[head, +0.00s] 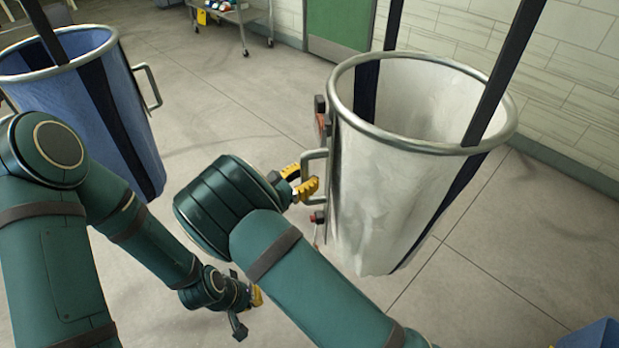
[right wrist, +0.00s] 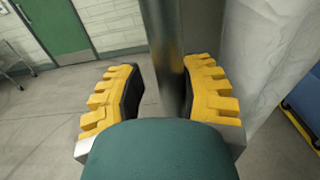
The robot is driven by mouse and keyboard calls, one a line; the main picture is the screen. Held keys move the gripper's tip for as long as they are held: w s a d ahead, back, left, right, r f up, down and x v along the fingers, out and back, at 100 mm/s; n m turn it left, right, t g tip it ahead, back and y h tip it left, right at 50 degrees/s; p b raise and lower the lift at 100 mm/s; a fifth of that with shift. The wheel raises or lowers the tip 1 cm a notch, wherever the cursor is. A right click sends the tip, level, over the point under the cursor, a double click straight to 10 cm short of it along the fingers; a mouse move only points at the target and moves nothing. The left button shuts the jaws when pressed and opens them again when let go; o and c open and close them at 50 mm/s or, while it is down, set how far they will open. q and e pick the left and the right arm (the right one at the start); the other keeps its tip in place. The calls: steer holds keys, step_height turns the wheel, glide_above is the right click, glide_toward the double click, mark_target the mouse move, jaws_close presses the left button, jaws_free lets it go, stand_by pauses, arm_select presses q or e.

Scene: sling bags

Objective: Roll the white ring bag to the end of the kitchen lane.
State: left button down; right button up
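The white ring bag (head: 385,180) hangs from a metal ring by dark straps, right of centre in the head view. A metal handle (head: 309,168) juts from its left side. My right gripper (head: 303,184) is at this handle. In the right wrist view the yellow fingers of the gripper (right wrist: 163,98) are apart, with a grey metal bar (right wrist: 165,60) between them, closer to the right finger. The white bag cloth (right wrist: 240,50) is just right of it. My left gripper (head: 248,302) is low, left of the bag and apart from it; its finger opening is unclear.
A blue ring bag (head: 75,110) with its own side handle (head: 150,88) stands at the left. A wheeled metal cart (head: 235,15) and a green door (head: 340,28) are at the back. A tiled wall (head: 570,80) runs along the right. Grey floor lies open between the bags.

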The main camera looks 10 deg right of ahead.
steer(key=shift+o, duration=1.4)
steer(key=shift+a, duration=0.4)
steer(key=shift+d, duration=0.25)
arm_select(q)
steer(key=shift+a, duration=0.15)
arm_select(e)
step_height(320, 180, up, 10)
steer(key=shift+r, duration=0.15)
